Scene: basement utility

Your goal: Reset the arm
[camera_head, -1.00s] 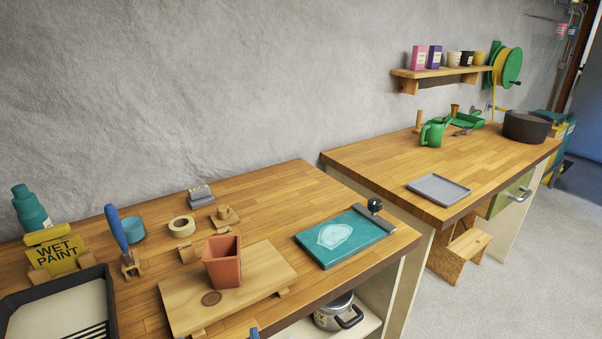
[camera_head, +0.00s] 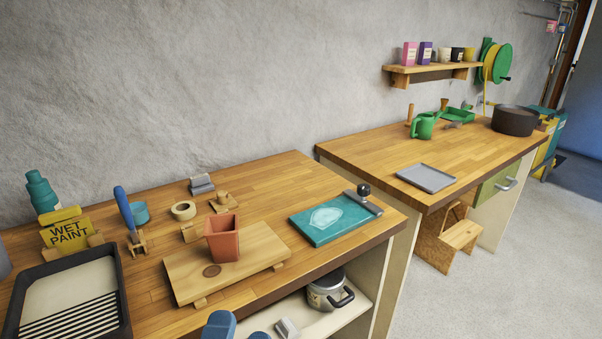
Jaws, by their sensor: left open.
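Parts of my left gripper (camera_head: 240,329) show at the bottom edge as two blue pieces with a gap between them, low in front of the near bench's front edge. It is open, and nothing shows between the pieces. Most of it and its arm are cut off by the frame. My right gripper is not in view. The terracotta pot (camera_head: 223,241) stands upright on a wooden board (camera_head: 188,276) on the near bench (camera_head: 277,177), apart from the gripper.
A black-rimmed paint tray (camera_head: 124,288), yellow wet paint sign (camera_head: 67,234), blue-handled brush (camera_head: 125,210), tape roll (camera_head: 183,210) and teal board (camera_head: 310,231) crowd the near bench. A steel pot (camera_head: 326,294) stands on the shelf below. Floor (camera_head: 500,270) is clear at right.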

